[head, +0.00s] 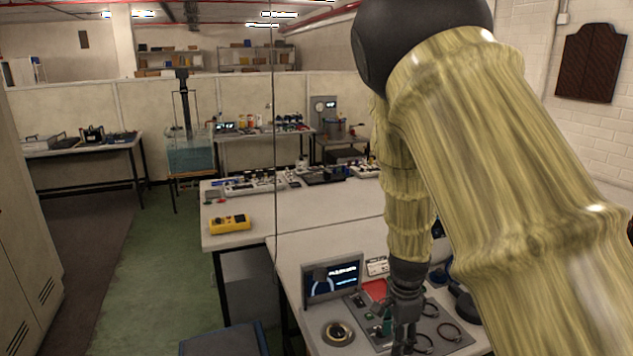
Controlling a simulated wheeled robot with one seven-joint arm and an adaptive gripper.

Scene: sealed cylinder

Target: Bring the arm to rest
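My arm (500,150), in a wrinkled yellowish sleeve, fills the right side of the head view. It rises to a dark elbow at the top and bends down from there. My dark gripper (403,335) hangs pointing down in front of a grey panel (448,330) on the near table. Its fingers are small and dark against the panel, so I cannot tell whether they are open or shut. I also cannot tell whether it touches the panel. A small green item (387,327) shows just left of the fingers; whether it is held is unclear.
A screen unit (332,278) and a round metal fitting (338,333) stand left of the panel, with a red piece (375,289) behind. A yellow device (230,224) lies on the farther table. A thin vertical line crosses the view. The green floor (150,280) at left is clear.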

